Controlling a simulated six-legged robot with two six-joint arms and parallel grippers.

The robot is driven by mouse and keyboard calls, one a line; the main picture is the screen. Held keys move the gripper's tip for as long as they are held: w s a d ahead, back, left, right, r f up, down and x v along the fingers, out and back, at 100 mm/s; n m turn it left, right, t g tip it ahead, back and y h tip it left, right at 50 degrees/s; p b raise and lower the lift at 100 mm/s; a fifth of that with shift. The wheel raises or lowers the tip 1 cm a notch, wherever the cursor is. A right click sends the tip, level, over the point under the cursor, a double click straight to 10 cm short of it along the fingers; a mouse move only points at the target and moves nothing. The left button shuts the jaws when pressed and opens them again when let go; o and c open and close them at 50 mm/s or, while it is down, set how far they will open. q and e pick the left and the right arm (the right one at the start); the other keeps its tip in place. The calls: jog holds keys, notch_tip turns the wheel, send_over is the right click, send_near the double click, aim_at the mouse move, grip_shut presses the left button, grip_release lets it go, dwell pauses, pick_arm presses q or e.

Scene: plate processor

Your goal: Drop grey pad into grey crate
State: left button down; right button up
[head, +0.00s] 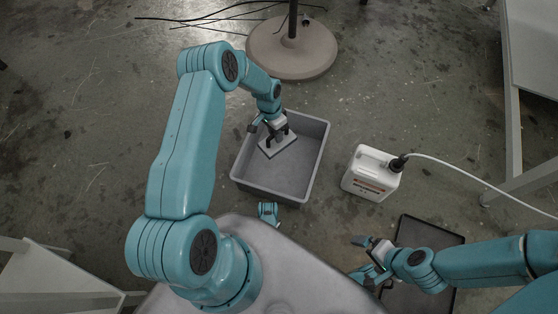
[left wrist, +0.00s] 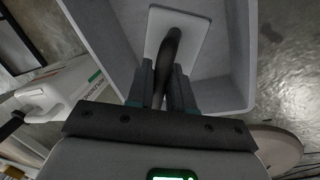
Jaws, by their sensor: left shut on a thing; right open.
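The grey crate (head: 268,192) stands open on the floor in front of my body in the head view; its wall also shows in the left wrist view (left wrist: 238,50). The grey pad (head: 279,146), a pale flat plate with a dark handle, is over the crate's inside in the head view. My left gripper (head: 272,131) is shut on the pad's handle. In the left wrist view the fingers (left wrist: 162,88) close on the dark handle, with the pale plate (left wrist: 192,32) beyond. I cannot tell the pad's height above the crate floor. My right gripper (head: 361,259) is open and empty at lower right.
A white canister (head: 371,174) with a hose stands right of the crate. A black tray (head: 430,234) lies near my right arm. A round stand base (head: 292,52) is behind the crate. Tables edge the right and lower left. Floor left of the crate is clear.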

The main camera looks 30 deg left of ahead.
pick_arm(q)
jog(key=c, duration=0.9)
grip_release()
jog(key=shift+r, duration=0.1)
jog(key=a+r+p, duration=0.1)
jog(key=r, duration=0.4)
jog(key=a+r+p, duration=0.1)
jog(key=r+p, duration=0.1)
jog(key=r, duration=0.3)
jog(key=a+r+p, duration=0.1)
jog(key=r+p, duration=0.1)
jog(key=r, duration=0.4)
jog(key=shift+w, duration=0.4)
jog(key=shift+f, duration=0.1)
jog(key=s+d+f+n+h, duration=0.1)
jog(key=s+d+f, duration=0.25)
jog(key=d, duration=0.35)
jog(key=s+d+f+n, duration=0.1)
jog(key=s+d+f, duration=0.1)
jog(key=s+d, duration=0.45)
jog(key=s+d+r+n+t, duration=0.1)
jog(key=s+d+n, duration=0.2)
jog(key=s+d, duration=0.65)
jog(key=shift+h, duration=0.4)
jog(key=r+p, duration=0.9)
jog(key=s+r+p, duration=0.1)
jog(key=r+p, duration=0.8)
jog(key=a+r+p, duration=0.1)
jog(key=r+p, duration=0.8)
jog(key=shift+s, duration=0.4)
